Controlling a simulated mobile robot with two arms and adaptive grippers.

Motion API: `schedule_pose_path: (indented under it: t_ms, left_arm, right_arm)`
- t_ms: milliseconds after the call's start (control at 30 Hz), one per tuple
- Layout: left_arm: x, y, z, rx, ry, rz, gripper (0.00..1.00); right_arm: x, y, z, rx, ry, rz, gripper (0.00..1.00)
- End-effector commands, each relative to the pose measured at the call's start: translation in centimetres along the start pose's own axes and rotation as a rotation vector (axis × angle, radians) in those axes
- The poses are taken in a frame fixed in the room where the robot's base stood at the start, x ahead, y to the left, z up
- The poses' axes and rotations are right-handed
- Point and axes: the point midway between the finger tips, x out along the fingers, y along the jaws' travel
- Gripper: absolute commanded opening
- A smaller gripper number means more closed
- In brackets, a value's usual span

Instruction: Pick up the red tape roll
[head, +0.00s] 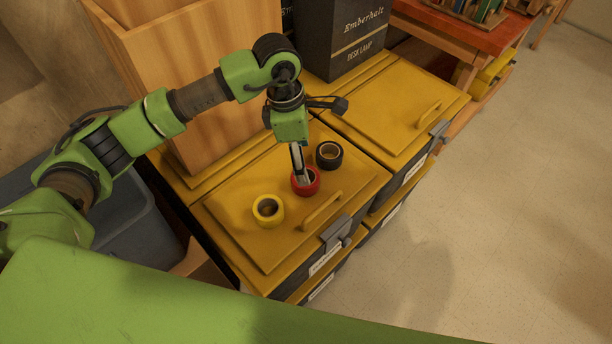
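The red tape roll (306,186) lies on the yellow lid (262,247) of a storage box, between a yellow tape roll (268,210) on its left and a black tape roll (329,155) on its right. My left gripper (301,180) points down at the red roll, its fingertips at the roll's opening and partly in front of it. I cannot tell whether the fingers grip the roll's wall or how far apart they are. My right gripper is not in view.
A tall wooden box (190,80) stands behind the rolls on the left. A dark desk lamp carton (342,40) stands at the back. A second yellow-lidded box (385,105) adjoins on the right. The floor (480,220) at right is clear.

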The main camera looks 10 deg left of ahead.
Motion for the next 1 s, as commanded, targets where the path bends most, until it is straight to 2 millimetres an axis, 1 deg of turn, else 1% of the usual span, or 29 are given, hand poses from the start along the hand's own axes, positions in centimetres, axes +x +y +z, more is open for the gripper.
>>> schedule_pose_path:
  t_ms: [33, 100, 200, 267, 367, 500, 633, 767, 967, 1000]
  left_arm:
    - [0.9, -0.1, 0.0, -0.001, 0.002, -0.004, 0.68]
    - [2.0, -0.1, 0.0, -0.001, 0.000, -0.003, 0.68]
    - [3.1, 0.0, 0.0, 0.000, 0.000, -0.002, 0.68]
    - [3.5, 0.0, 0.0, 0.000, 0.000, -0.001, 0.68]
    - [4.0, 0.0, -0.1, 0.000, 0.000, -0.002, 0.68]
    - [6.0, 0.2, -0.6, -0.002, 0.001, -0.004, 0.68]
    - [7.9, 0.3, -0.6, 0.000, 0.000, -0.003, 0.68]
    - [8.7, 0.3, -0.6, 0.000, -0.001, 0.000, 0.68]
    - [8.8, 0.4, -0.6, 0.001, -0.001, 0.001, 0.68]
    - [8.8, 0.4, -0.7, 0.001, -0.001, 0.001, 0.61]
  right_arm:
    - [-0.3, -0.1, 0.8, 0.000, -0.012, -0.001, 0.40]
    - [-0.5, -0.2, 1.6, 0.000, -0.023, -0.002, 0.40]
    - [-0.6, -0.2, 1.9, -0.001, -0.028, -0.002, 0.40]
    - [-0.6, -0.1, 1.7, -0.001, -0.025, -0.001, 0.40]
    - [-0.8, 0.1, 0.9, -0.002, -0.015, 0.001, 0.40]
    - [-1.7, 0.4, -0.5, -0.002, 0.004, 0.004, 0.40]
    - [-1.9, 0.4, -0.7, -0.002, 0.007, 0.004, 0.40]
    - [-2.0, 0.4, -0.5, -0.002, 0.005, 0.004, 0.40]
    - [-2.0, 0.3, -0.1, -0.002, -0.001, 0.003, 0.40]
    - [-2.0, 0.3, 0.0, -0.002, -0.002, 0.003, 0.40]
